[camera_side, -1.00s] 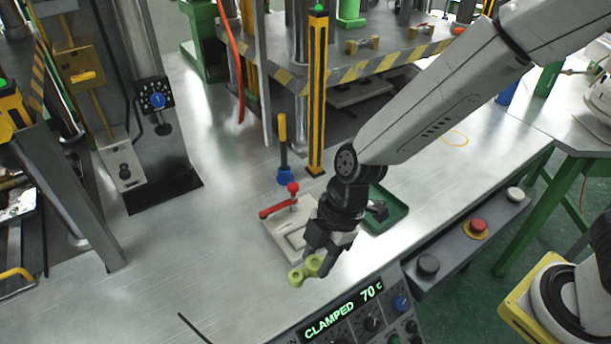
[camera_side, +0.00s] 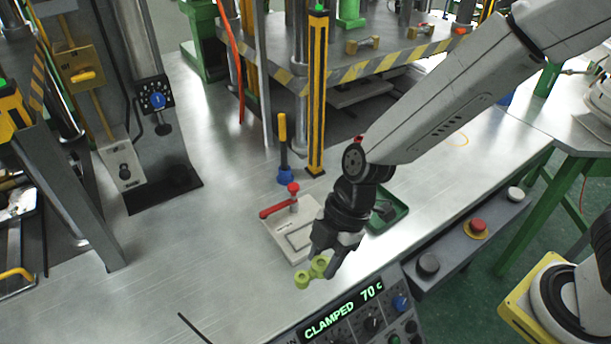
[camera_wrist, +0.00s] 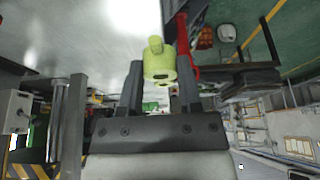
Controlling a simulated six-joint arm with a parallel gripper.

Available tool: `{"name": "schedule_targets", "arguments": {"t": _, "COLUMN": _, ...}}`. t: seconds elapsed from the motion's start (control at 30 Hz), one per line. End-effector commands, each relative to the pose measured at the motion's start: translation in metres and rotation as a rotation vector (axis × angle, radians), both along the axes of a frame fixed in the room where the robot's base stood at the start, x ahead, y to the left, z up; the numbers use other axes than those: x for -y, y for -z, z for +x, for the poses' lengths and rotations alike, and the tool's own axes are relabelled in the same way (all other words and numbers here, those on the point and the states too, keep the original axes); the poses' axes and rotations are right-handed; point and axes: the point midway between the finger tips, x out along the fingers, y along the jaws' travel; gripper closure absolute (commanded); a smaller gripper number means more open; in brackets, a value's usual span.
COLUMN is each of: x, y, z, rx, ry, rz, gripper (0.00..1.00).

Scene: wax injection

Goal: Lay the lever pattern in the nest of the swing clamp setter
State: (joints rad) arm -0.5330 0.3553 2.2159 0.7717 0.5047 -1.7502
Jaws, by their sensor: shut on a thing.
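The yellow-green lever pattern (camera_side: 304,279) is held in my gripper (camera_side: 327,258), which is shut on it. In the wrist view the pattern (camera_wrist: 159,64) sits between the two fingers (camera_wrist: 160,88), with its end sticking out past them. The swing clamp setter is a pale plate with a nest outline (camera_side: 298,238) and a red swing arm (camera_side: 275,208) with a red knob. The pattern is in front of the setter, on the side towards the control panel. My gripper hides part of the setter's right side.
A green tray (camera_side: 396,219) lies right of the setter, partly behind my wrist. A blue-based tool with a yellow handle (camera_side: 282,140) stands behind the setter. The control panel (camera_side: 345,312) reads CLAMPED 70 C at the front edge.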

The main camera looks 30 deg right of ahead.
Motion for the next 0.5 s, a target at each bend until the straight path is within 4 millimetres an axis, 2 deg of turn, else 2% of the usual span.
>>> {"name": "schedule_targets", "arguments": {"t": 0.5, "x": 0.0038, "y": 0.0005, "z": 0.0026, "rx": 0.001, "ry": 0.024, "rz": 0.0, "gripper": 1.0}}
